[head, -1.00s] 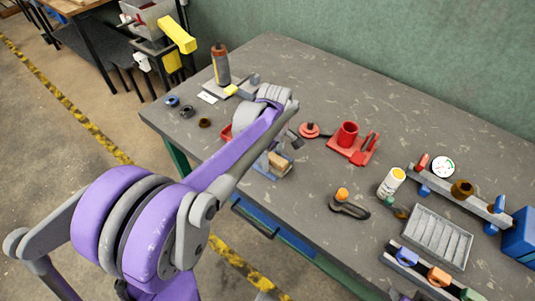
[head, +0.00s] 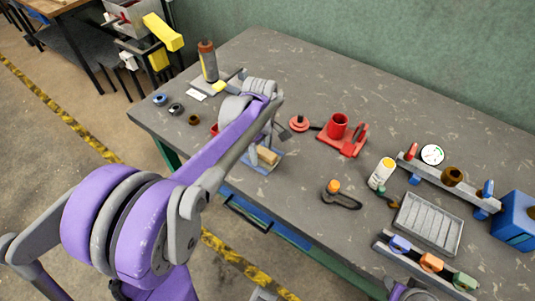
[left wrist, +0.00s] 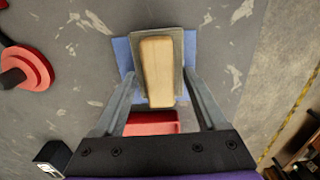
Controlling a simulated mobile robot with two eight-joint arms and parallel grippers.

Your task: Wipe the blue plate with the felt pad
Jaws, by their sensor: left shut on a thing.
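The felt pad is a grey pad (left wrist: 157,35) with a light wooden block (left wrist: 157,70) on its upper side. My left gripper (left wrist: 160,75) has its fingers on both sides of it and is shut on it. The blue plate (left wrist: 122,58) lies under the pad, its edges showing on both sides in the left wrist view. Whether the felt touches the plate is hard to tell. In the head view the wooden block (head: 268,155) and blue plate (head: 256,164) show near the table's front edge, partly behind my left arm.
A red round piece (head: 299,123) and a red holder with a cup (head: 341,140) stand to the right. A bottle (head: 208,62) stands farther back. The table's back middle is clear.

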